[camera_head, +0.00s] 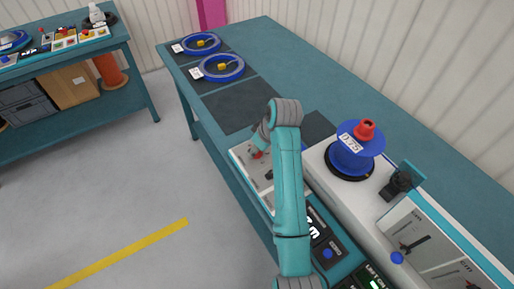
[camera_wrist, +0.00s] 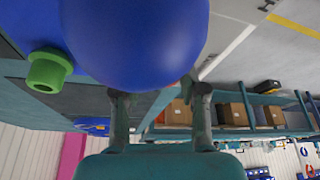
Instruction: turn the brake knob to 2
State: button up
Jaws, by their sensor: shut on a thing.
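In the wrist view, the two fingers of my gripper (camera_wrist: 159,105) are shut on a large, smooth blue rounded thing (camera_wrist: 135,40). It fills the top middle of that view, and I see no number or pointer on it. I cannot tell for sure that it is the brake knob. In the head view my arm reaches over a pale control panel (camera_head: 240,152) on the bench. My gripper (camera_head: 257,147) is low over its far end, beside a small red part. My arm hides much of the panel, and its markings are too small to read.
A blue reel (camera_head: 352,158) with a red hub stands right of my arm. A black clamp-like part (camera_head: 398,184) and a tilted panel (camera_head: 432,245) are nearer. Blue rings (camera_head: 221,67) lie on far mats. A green cylinder (camera_wrist: 47,70) is left of the fingers in the wrist view.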

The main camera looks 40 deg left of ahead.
jog(key=m+t, duration=0.1)
jog(key=m, duration=0.3)
jog(key=shift+s+m+t+h, duration=0.1)
jog(key=shift+m+t+h, duration=0.2)
jog(key=shift+t, duration=0.1)
jog(key=m+t+h, duration=0.1)
jog(key=m, duration=0.3)
jog(key=shift+m, duration=0.4)
jog(key=o, duration=1.1)
jog(key=shift+o, duration=0.2)
jog(key=shift+r, duration=0.1)
jog(key=v, duration=1.1)
jog(key=shift+s+r, duration=0.35)
